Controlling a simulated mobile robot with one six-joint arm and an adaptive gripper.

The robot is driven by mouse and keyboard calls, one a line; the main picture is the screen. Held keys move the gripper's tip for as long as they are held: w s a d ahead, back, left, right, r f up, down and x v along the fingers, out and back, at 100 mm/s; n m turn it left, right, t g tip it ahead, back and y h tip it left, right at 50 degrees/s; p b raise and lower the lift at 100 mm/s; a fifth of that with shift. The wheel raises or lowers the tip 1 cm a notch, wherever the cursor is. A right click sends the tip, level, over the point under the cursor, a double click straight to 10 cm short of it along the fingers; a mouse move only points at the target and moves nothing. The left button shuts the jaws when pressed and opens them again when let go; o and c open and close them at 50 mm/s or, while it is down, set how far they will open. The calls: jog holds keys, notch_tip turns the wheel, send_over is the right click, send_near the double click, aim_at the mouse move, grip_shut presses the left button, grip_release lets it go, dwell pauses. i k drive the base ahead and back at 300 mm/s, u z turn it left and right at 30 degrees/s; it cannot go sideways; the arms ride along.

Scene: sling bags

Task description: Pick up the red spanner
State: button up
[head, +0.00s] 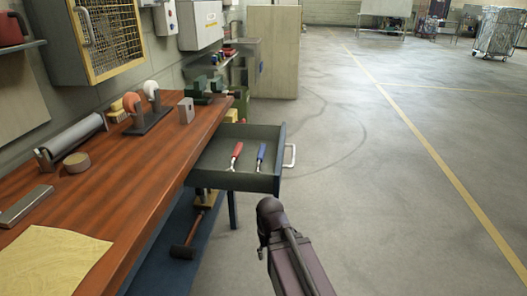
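The red spanner (236,154) lies in an open drawer (228,181) under the workbench. It has a red handle toward the back and a metal end toward the front of the drawer. A blue-handled tool (261,155) lies just to its right, apart from it. My arm rises from the bottom of the picture, in front of and to the right of the drawer. Its dark rounded end is near the drawer's front right corner. No gripper fingers show, and nothing is seen touching the spanner.
The wooden workbench (130,172) fills the left, with grinding wheels, a green vise (207,86) and a paper sheet (50,262) on it. The drawer's handle (290,156) sticks out to the right. A hammer (186,247) is below. Open floor (400,170) lies to the right.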

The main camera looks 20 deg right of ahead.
aim_at(238, 148)
jog(key=z, duration=0.45)
jog(key=k, duration=1.5)
jog(key=u, duration=0.45)
jog(key=i, duration=1.05)
jog(key=z, duration=0.1)
